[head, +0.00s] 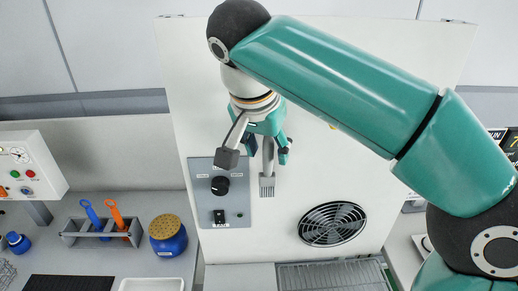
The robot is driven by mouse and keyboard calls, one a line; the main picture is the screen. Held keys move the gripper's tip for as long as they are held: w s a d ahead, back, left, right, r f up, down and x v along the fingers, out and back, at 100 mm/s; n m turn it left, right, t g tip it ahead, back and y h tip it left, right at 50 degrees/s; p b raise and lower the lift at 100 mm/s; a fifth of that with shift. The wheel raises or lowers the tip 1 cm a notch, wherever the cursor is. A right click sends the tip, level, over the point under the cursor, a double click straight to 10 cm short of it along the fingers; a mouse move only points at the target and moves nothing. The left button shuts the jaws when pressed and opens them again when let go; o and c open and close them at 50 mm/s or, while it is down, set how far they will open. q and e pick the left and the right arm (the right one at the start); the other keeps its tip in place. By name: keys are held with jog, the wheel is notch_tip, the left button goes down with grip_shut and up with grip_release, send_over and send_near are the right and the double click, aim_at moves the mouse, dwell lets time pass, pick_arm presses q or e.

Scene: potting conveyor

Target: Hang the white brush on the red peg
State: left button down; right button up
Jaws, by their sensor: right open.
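My right gripper (256,158) hangs down from the wrist in front of the white cabinet panel, its dark-tipped fingers spread apart. A pale grey, brush-like thing (267,185) with a slatted lower end hangs upright just below and between the fingers. I take it for the white brush; its top is hidden behind the gripper, so I cannot tell what it hangs from or whether a finger touches it. No red peg shows; my arm and gripper cover part of the panel. My left gripper is not in view.
A grey control plate (205,178) with a black knob lies behind the gripper; a round vent (332,223) is lower right. At left stand a tool rack (72,238) with blue and orange handles, a blue jar (168,243) and a control box (38,165).

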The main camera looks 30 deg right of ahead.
jog(key=shift+r, duration=0.1)
jog(key=v, duration=0.6)
jog(key=shift+a+r, duration=0.25)
jog(key=shift+r, duration=0.1)
jog(key=shift+s+r, duration=0.15)
